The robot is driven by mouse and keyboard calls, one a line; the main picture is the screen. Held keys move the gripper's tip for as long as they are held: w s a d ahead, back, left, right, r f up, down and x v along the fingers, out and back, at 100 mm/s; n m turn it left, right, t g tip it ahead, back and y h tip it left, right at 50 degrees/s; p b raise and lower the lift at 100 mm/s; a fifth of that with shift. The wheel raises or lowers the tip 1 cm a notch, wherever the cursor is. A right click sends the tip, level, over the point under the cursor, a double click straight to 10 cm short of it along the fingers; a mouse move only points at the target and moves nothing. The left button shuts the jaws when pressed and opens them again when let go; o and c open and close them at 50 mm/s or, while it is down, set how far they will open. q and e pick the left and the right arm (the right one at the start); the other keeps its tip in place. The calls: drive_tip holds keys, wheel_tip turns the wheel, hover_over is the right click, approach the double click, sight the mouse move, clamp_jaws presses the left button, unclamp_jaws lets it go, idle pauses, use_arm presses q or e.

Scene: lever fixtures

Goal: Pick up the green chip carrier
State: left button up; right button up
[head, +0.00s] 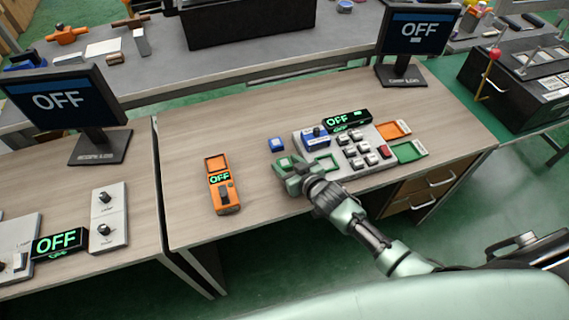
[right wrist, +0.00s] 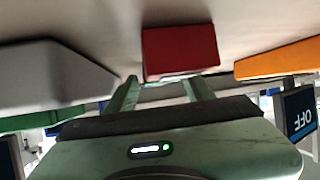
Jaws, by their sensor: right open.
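My right gripper (head: 288,172) is over the table at the left end of the grey panel. It is open. In the right wrist view, my two pale green fingers (right wrist: 162,92) stand apart with nothing clearly held. A red block (right wrist: 180,50) shows just beyond them. A green part (right wrist: 38,119) shows past a grey body at the left. I cannot pick out the green chip carrier for certain: the green at my gripper's tip in the head view blends with the fingers. My left gripper is not in view.
The grey panel (head: 350,170) carries several keys, a green-edged bay (head: 325,162), an orange tray (head: 393,130) and a green tray (head: 407,152). An orange device (head: 224,188) lies left, with clear tabletop between.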

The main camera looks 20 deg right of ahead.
clamp_jaws()
